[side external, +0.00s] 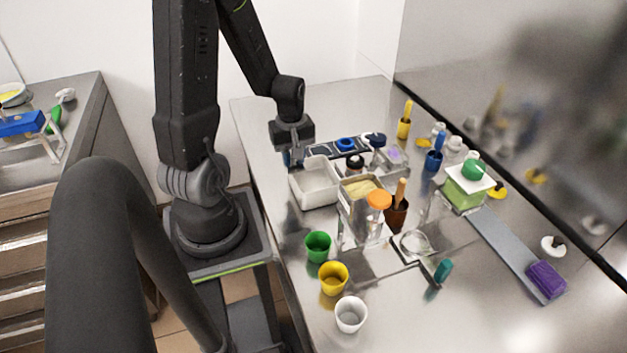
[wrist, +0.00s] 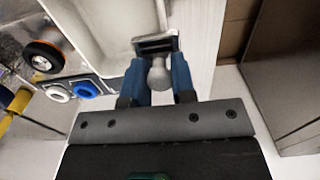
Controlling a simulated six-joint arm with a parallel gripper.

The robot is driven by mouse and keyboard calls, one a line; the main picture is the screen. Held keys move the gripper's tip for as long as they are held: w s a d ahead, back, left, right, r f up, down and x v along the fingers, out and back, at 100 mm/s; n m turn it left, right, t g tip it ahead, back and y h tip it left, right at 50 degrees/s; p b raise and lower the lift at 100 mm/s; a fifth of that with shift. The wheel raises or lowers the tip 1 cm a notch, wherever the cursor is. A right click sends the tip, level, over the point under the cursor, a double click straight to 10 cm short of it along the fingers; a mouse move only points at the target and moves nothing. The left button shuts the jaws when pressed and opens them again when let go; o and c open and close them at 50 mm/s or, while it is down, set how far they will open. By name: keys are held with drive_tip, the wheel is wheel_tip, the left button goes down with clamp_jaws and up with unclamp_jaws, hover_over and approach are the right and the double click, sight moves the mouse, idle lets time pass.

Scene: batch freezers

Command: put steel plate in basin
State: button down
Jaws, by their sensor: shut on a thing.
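The white basin (side external: 316,196) stands at the table's left side, and its inside shows at the top of the wrist view (wrist: 112,24). My gripper (side external: 294,160) is at the basin's back left corner. In the wrist view, its blue fingers (wrist: 157,82) are shut on a small grey metal piece with a rounded knob and a dark rectangular end, which I take to be the steel plate (wrist: 154,44). The dark end lies at the basin's rim; I cannot tell whether it touches. In the side view the fingers hide the held piece.
Green (side external: 317,246), yellow (side external: 334,279) and white (side external: 350,315) cups stand along the front left edge. Clear containers and a brown pot (side external: 397,214) crowd the middle. A long grey strip (side external: 508,242) ends at a purple block (side external: 545,280).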

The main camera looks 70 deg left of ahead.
hover_over(314, 189)
wheel_tip(314, 189, down, 3)
drive_tip(key=shift+s+r, duration=0.1)
drive_tip(key=shift+s, duration=0.05)
drive_tip(key=shift+f, duration=2.1)
drive_tip(key=c, duration=0.9)
unclamp_jaws()
drive_tip(key=shift+f, duration=0.15)
drive_tip(key=shift+c, duration=0.2)
